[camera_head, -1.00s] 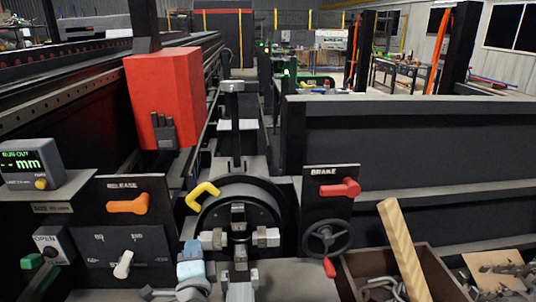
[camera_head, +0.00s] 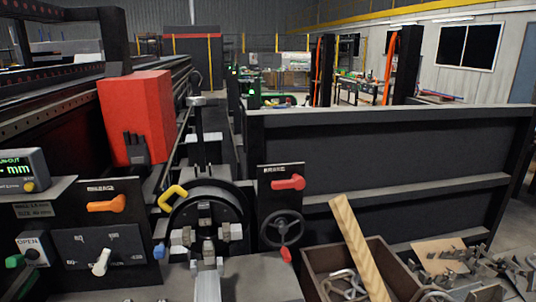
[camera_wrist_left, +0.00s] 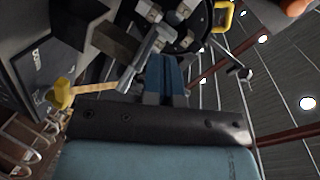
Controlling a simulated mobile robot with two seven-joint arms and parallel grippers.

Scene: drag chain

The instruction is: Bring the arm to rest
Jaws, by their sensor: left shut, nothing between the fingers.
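My left gripper (camera_wrist_left: 170,72) shows in the left wrist view as blue fingers, closed together and empty, beyond a dark wrist plate and a light blue housing. Past the fingers in that view are blurred metal parts and a yellow handle (camera_wrist_left: 223,15). In the head view I cannot make out my left gripper. The machine there has a round chuck (camera_head: 236,197) with metal jaws, a yellow hook handle (camera_head: 172,196), an orange release lever (camera_head: 106,206) and a red brake lever (camera_head: 288,183). My right gripper is in neither view.
A wooden bin (camera_head: 312,268) with a leaning timber strip (camera_head: 357,245) and metal hooks stands at the lower right. A red box (camera_head: 138,115) rises behind the panels. A readout (camera_head: 22,172) is at the left edge. A long dark wall (camera_head: 385,150) runs to the right.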

